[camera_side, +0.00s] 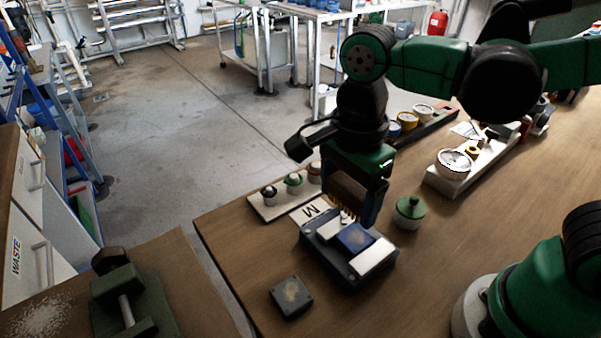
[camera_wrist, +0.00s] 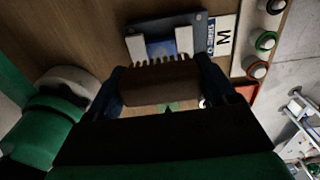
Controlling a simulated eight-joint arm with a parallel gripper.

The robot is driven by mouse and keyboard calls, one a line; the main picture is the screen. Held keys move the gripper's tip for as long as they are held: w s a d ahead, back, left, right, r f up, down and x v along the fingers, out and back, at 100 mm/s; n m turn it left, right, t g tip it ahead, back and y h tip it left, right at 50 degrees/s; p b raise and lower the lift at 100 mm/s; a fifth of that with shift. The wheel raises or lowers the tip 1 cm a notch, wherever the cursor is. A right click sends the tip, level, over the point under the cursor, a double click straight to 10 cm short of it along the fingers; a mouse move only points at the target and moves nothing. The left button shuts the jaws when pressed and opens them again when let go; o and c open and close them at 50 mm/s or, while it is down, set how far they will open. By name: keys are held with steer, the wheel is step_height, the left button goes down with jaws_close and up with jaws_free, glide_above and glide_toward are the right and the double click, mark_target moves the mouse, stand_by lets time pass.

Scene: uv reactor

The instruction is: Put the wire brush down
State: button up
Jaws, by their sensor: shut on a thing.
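The wire brush (camera_side: 346,192) has a brown block and short tan bristles pointing down. In the wrist view the brush (camera_wrist: 160,84) spans the space between the fingers, its bristles facing the fixture. My gripper (camera_side: 352,200) is shut on its block and holds it above the back edge of a dark fixture (camera_side: 350,282). The gripper (camera_wrist: 160,74) also shows in the wrist view. The fixture carries a blue plate (camera_side: 354,237) between two white blocks. The bristles overlap the fixture's rear part in the picture; I cannot tell whether they touch.
A card marked M (camera_side: 311,211) lies behind the fixture, near a strip of knobs (camera_side: 293,183). A green-topped jar (camera_side: 410,213) stands close on the right. A dark square block (camera_side: 290,297) lies in front-left. Bare table extends right of the jar.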

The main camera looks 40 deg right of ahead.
stand_by(0.4)
steer(key=shift+w+d+r+n, duration=0.15)
steer(key=shift+w+n, duration=0.25)
steer(key=w+d+r+n, duration=0.5)
steer(key=w+d+n, duration=0.45)
steer(key=n, duration=0.75)
step_height(320, 180, up, 2)
glide_above(233, 226)
step_height(233, 226, down, 20)
steer(key=shift+r, duration=0.25)
